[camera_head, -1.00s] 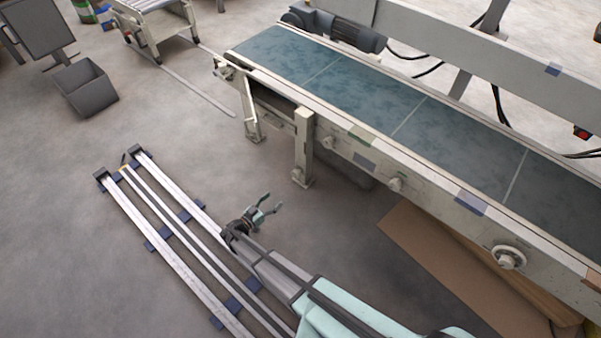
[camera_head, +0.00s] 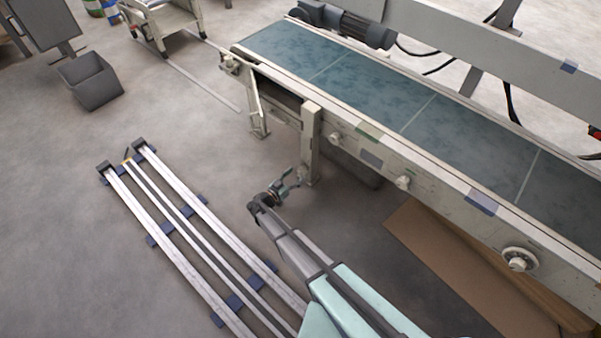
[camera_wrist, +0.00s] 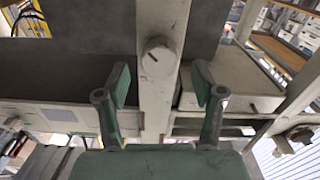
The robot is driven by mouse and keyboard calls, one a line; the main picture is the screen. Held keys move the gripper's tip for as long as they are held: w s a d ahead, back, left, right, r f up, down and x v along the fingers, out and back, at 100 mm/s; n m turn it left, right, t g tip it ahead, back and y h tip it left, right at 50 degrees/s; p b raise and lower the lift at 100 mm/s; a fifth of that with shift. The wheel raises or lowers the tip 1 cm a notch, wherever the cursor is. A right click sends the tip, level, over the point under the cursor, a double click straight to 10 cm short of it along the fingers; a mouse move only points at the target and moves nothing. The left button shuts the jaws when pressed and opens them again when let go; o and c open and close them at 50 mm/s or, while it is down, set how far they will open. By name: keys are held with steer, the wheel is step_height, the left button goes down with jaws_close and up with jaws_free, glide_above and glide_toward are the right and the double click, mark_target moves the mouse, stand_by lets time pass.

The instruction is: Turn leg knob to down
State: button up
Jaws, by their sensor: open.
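The leg knob (camera_wrist: 158,56) is a pale round knob with a short dark mark on its face. It sits on the upright conveyor leg (camera_wrist: 162,110), which runs down the middle of the wrist view. The leg also shows in the head view (camera_head: 311,138), with the knob low on it and partly hidden by my gripper. My gripper (camera_wrist: 160,84) is open and empty, with one green finger on each side of the leg in the picture. The knob lies just above and between the fingertips in the wrist view. I see no contact with it.
The conveyor belt (camera_head: 385,92) runs above the leg, with other knobs (camera_head: 403,182) along its side rail. Floor rails (camera_head: 190,235) lie to the left. A brown board (camera_head: 450,270) lies under the conveyor at right. A grey bin (camera_head: 92,82) stands far left.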

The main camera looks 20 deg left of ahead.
mark_target(299, 172)
steer(key=shift+x, duration=1.75)
steer(key=c, duration=1.2)
